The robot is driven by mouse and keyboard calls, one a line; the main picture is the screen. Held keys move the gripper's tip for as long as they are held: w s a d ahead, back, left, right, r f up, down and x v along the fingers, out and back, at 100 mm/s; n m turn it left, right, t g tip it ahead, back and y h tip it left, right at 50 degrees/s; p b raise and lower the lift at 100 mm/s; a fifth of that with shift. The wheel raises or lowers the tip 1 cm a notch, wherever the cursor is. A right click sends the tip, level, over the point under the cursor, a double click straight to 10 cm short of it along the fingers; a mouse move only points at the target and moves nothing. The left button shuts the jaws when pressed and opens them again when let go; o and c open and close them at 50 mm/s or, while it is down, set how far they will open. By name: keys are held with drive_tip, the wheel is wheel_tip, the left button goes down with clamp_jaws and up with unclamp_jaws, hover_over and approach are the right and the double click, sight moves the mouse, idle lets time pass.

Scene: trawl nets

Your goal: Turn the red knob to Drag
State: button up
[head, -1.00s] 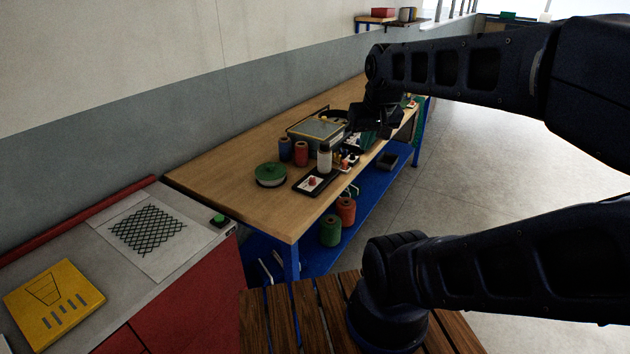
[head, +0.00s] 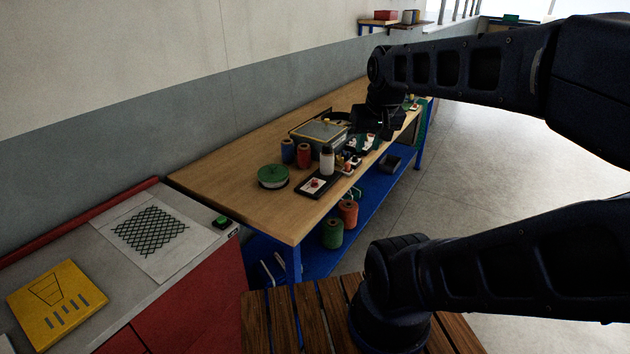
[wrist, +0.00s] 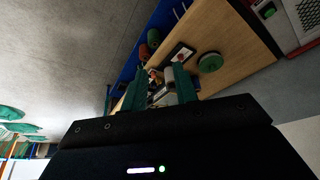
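The red knob (head: 315,183) sits on a white plate in a dark frame (head: 303,192), near the front edge of the wooden workbench. It also shows in the wrist view (wrist: 181,54), small, beyond the fingertips. The plate's lettering is too small to read, so I cannot tell where the knob points. My gripper (head: 372,136) is above the bench, farther along it than the knob and clear of it. In the wrist view its two teal fingers (wrist: 160,73) stand apart with nothing held between them.
A white bottle (head: 327,160), blue spool (head: 288,151), red spool (head: 304,154), green reel (head: 272,175) and grey-lidded box (head: 318,132) crowd around the plate. A blue lower shelf (head: 378,180) holds more spools. The bench's near-left top (head: 235,185) is clear.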

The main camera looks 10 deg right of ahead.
drive_tip(key=shift+o, duration=1.4)
drive_tip(key=w+m+g, duration=0.1)
drive_tip(key=w+m, duration=0.1)
drive_tip(key=w, duration=0.6)
drive_tip(key=shift+w+a+f, duration=0.15)
drive_tip(key=shift+a+f, duration=0.25)
drive_tip(key=m+g, duration=0.3)
drive_tip(key=m, duration=0.3)
hover_over(315, 183)
drive_tip(key=w, duration=0.1)
wheel_tip(315, 183, down, 20)
wheel_tip(315, 183, down, 10)
drive_tip(key=shift+w+d+f, duration=0.1)
drive_tip(key=shift+w+d, duration=0.05)
clamp_jaws()
